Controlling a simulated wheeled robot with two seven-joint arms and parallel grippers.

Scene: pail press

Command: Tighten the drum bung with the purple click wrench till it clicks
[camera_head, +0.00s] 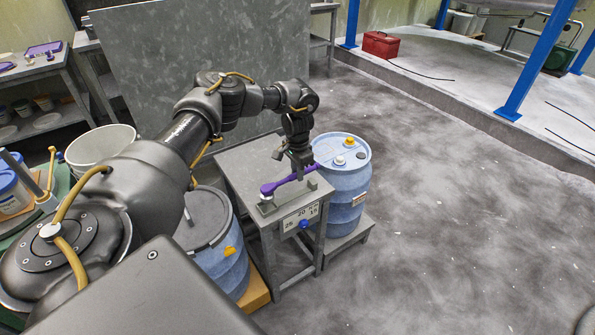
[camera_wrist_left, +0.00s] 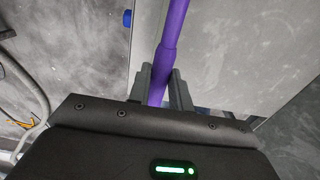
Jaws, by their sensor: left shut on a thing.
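The purple click wrench (camera_head: 283,184) lies across a cradle on the small grey stand, its thick head end to the left in the head view. My left gripper (camera_head: 301,174) reaches down from above and is shut on its handle. In the left wrist view the purple handle (camera_wrist_left: 172,45) passes between the two fingers (camera_wrist_left: 163,88). The blue drum (camera_head: 347,182) stands right of the stand, with a white bung (camera_head: 349,142) and a yellow one (camera_head: 340,160) on its top. My right gripper is not in view.
The grey stand (camera_head: 240,163) carries a number plate (camera_head: 300,216) with a blue knob (camera_head: 304,224). Another blue drum (camera_head: 222,262) with a grey lid stands left of it. A grey panel (camera_head: 150,70) rises behind. The floor (camera_head: 440,220) to the right is clear.

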